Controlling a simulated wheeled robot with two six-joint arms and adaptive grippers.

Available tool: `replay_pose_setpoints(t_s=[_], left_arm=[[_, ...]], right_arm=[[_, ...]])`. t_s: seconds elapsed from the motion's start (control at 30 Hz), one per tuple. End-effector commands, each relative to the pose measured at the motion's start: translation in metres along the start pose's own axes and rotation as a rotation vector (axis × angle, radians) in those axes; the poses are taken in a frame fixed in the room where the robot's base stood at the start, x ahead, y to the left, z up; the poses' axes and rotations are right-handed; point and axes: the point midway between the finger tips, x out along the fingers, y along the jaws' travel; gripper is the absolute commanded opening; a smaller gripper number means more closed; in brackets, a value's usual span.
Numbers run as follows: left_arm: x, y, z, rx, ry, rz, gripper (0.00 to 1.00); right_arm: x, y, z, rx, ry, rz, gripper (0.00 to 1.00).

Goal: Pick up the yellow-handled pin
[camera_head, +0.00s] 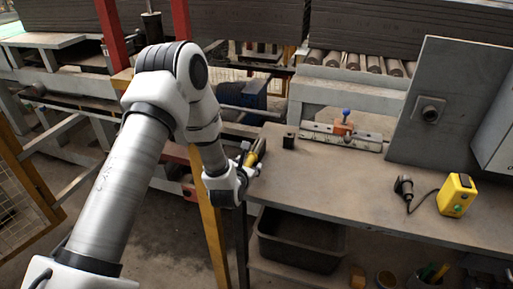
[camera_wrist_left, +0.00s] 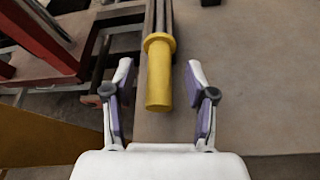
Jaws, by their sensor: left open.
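The yellow-handled pin (camera_wrist_left: 159,75) lies between the open fingers of my left gripper (camera_wrist_left: 160,100) in the left wrist view. Its yellow handle with a collar points toward the palm, and its dark shaft runs away toward the top edge. Clear space shows between the handle and each finger. In the head view the pin (camera_head: 251,158) is a small yellow piece at the left end of the bench, partly hidden by my left gripper (camera_head: 250,163). My right gripper is not in view.
The grey bench top (camera_head: 330,195) is mostly clear in the middle. A small black block (camera_head: 289,141) and a fixture with an orange and blue knob (camera_head: 343,125) stand behind. A yellow box (camera_head: 456,195) with a corded dark plug (camera_head: 404,187) lies right. A dark bin (camera_head: 300,240) sits below.

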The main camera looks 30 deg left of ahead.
Motion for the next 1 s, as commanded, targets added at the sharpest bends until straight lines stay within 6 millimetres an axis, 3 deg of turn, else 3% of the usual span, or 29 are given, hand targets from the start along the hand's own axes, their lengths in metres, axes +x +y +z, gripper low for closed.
replay_pose_setpoints(t_s=[0.1, 0.3, 0.33, 0.47, 0.5, 0.83, 1.0], left_arm=[[0.015, 0.000, 0.001, 0.002, 0.000, -0.001, 0.56], [0.018, -0.001, 0.000, 0.002, 0.001, -0.001, 0.56], [0.018, -0.001, 0.000, 0.002, 0.001, -0.001, 0.52], [0.018, -0.001, -0.001, 0.002, 0.001, -0.001, 0.06], [0.018, -0.001, -0.001, 0.002, 0.001, -0.001, 0.00], [0.017, 0.000, 0.001, 0.002, 0.000, -0.001, 0.00], [0.013, 0.002, 0.013, 0.000, -0.001, 0.000, 0.00]], right_arm=[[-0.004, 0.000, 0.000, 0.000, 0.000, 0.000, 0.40], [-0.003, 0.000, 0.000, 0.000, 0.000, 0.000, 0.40], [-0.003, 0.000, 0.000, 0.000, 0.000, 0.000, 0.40], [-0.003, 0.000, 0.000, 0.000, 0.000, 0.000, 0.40], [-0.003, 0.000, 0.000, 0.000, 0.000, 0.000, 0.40], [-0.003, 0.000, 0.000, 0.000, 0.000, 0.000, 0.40], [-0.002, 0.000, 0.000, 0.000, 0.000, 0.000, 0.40]])
